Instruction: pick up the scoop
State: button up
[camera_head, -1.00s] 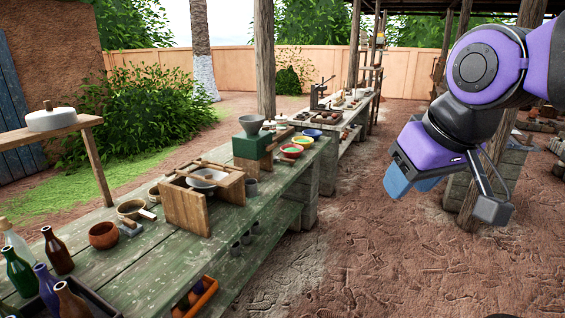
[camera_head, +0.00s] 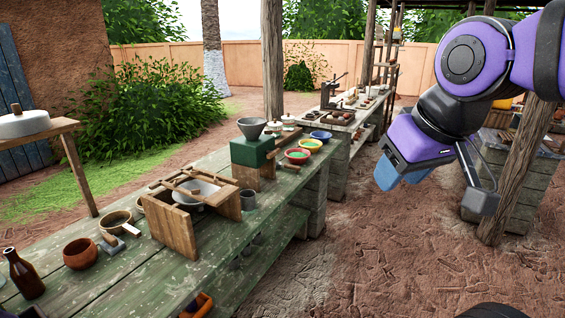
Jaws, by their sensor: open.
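No scoop stands out clearly. A small tool with a pale handle (camera_head: 131,229) lies on the green bench beside the round bowls at the left, but I cannot tell whether it is the scoop. A wooden stand (camera_head: 170,226) holds a pale basin (camera_head: 196,191) with wooden bars across its top. My gripper (camera_head: 437,184) is open and empty at the upper right. It hangs over the dirt floor, to the right of the green bench and apart from everything on it.
The long green bench (camera_head: 150,275) runs from lower left toward the middle. It bears a reddish bowl (camera_head: 80,254), a brown bottle (camera_head: 25,276), a green block with a funnel (camera_head: 252,148) and coloured bowls (camera_head: 297,156). A wooden post (camera_head: 515,170) stands behind my arm. Open dirt lies right of the bench.

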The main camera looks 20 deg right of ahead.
aim_at(286, 167)
jog(key=i+l+u, duration=0.1)
jog(key=i+l, duration=0.2)
jog(key=i+l+u, duration=0.1)
jog(key=i+l, duration=0.2)
jog(key=l, duration=0.15)
jog(key=i+l+u, duration=0.1)
jog(key=i+l, duration=0.15)
jog(key=l, duration=0.2)
jog(key=i+l, duration=0.25)
jog(key=l, duration=0.2)
jog(key=i+l+u, duration=0.15)
jog(key=i+l, duration=0.15)
jog(key=i+l+u, duration=0.1)
jog(key=l, duration=0.5)
jog(key=i+l+u, duration=0.1)
jog(key=i+l, duration=0.25)
jog(key=l, duration=0.15)
jog(key=i+l+u, duration=0.1)
jog(key=l, duration=0.4)
jog(key=i, duration=0.1)
